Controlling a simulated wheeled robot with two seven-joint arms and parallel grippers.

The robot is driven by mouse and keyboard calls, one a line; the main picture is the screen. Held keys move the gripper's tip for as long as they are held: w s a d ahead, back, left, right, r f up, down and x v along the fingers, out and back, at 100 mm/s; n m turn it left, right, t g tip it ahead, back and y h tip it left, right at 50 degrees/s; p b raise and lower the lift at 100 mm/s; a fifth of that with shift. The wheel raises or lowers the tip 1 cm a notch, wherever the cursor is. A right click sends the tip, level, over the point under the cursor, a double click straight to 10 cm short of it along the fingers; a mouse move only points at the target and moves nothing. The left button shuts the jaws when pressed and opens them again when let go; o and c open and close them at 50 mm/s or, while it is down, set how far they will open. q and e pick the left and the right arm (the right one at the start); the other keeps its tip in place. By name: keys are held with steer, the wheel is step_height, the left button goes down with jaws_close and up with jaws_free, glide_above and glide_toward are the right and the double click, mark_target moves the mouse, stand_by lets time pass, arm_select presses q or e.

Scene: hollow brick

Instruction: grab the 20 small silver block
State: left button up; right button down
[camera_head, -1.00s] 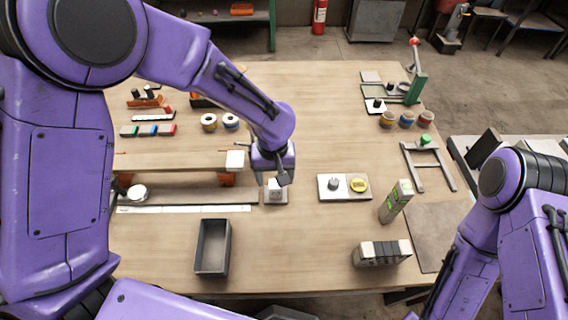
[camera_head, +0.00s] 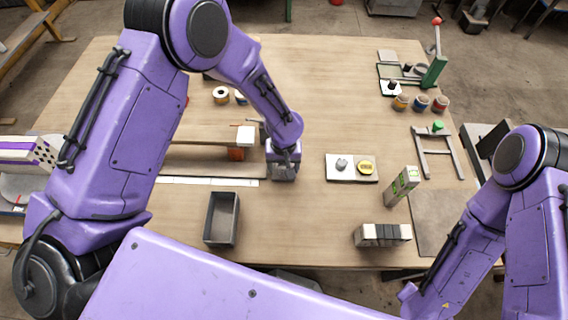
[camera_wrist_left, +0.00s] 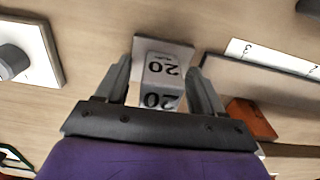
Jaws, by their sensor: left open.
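My left gripper (camera_wrist_left: 160,80) is open, with one finger on each side of the block. I cannot tell whether the fingers touch it. In the head view the left gripper (camera_head: 283,160) points down over this spot and hides most of the block. My right gripper is outside the head view; only part of the right arm shows at the lower right.
A dark open tray (camera_head: 222,218) stands in front of the gripper. A white ruled strip (camera_head: 210,181) lies to the left. A green-and-grey upright block (camera_head: 402,185) and a row of blocks (camera_head: 382,235) stand farther right.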

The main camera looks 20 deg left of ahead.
arm_select(q)
jaws_close()
